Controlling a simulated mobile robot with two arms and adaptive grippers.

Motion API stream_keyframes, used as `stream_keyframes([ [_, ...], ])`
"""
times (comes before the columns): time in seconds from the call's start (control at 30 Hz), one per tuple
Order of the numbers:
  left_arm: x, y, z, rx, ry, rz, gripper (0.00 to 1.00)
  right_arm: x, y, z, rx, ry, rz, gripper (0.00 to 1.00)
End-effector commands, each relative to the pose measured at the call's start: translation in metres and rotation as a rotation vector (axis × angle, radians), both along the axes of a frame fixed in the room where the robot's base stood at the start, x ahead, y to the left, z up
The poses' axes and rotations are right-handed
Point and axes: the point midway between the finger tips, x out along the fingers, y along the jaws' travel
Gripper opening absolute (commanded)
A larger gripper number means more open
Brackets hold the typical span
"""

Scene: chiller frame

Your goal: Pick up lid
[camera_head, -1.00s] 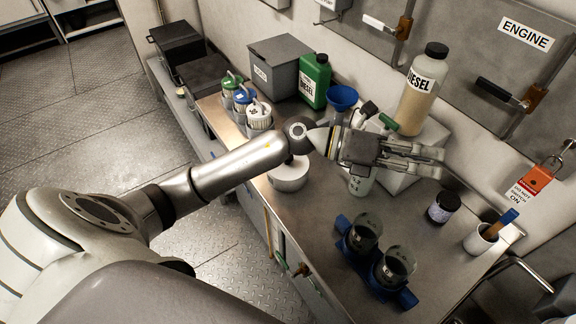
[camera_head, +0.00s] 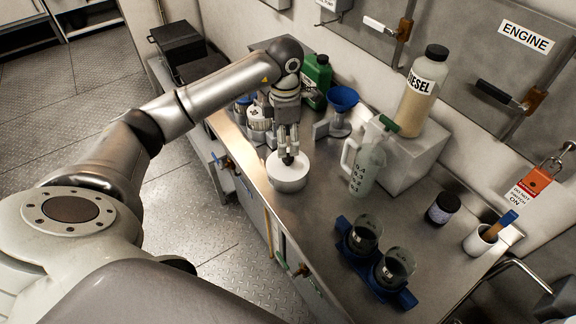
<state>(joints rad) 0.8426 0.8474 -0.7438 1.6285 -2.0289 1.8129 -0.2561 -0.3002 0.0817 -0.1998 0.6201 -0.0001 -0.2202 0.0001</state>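A round, pale metal lid with a small dark knob (camera_head: 288,180) is on the near left part of the workbench; whether it covers a pot or stands alone is hard to tell. My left gripper (camera_head: 288,153) points straight down over it, with its fingertips at the knob. The fingers are a little apart with the dark knob between or just below their tips; I cannot tell if they press on it. My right gripper is not in view.
A measuring jug (camera_head: 366,168) is to the right. A blue holder with dark beakers (camera_head: 345,222) is nearer. The steel bench (camera_head: 310,225) is bare between lid and holder.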

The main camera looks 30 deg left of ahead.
Motion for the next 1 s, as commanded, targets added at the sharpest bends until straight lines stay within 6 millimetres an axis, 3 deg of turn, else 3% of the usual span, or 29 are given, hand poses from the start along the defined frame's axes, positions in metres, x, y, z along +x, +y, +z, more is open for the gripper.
stream_keyframes([
  [0.1, 0.0, -0.001, -0.017, -0.002, 0.004, 0.001, 0.55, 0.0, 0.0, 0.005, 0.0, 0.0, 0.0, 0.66],
  [0.37, 0.003, -0.002, -0.037, -0.004, 0.003, 0.0, 0.55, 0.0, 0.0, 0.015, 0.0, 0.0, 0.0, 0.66],
  [0.6, 0.007, -0.002, -0.072, -0.004, 0.001, 0.001, 0.55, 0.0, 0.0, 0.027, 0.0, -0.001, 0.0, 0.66],
  [0.9, 0.008, -0.002, -0.079, -0.003, -0.001, -0.001, 0.55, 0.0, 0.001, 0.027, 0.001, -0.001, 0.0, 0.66],
  [1.0, 0.008, -0.002, -0.079, -0.004, -0.002, -0.001, 0.43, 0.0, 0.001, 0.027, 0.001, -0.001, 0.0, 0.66],
])
